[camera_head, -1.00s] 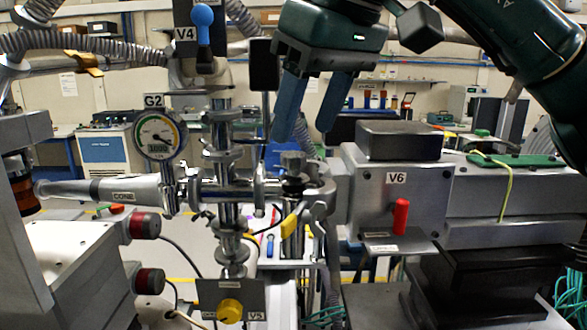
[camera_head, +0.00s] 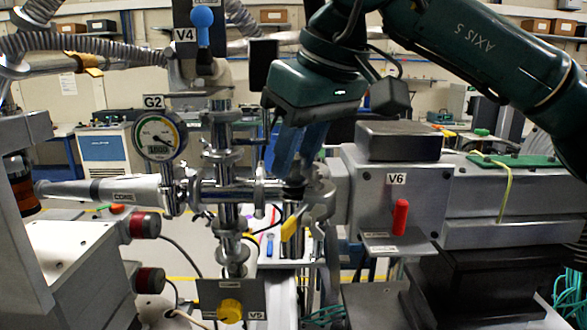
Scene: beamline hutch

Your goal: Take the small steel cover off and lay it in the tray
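The small steel cover is largely hidden behind the fingers of my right gripper (camera_head: 294,168). It sits on top of a short upright port in the middle of the steel pipework (camera_head: 240,192). The gripper points down from above with its two blue fingers around the cover's place. Whether the fingers touch or grip the cover cannot be seen. A pale surface with small coloured tools (camera_head: 268,245) shows low behind the pipework; I cannot tell whether it is the tray. My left gripper is not in view.
Close by are the gauge G2 (camera_head: 158,136), the blue-handled valve V4 (camera_head: 202,20), a yellow clamp handle (camera_head: 291,227) and the V6 box (camera_head: 395,195) with its red handle (camera_head: 400,216). A yellow knob (camera_head: 230,310) is at V5 below.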

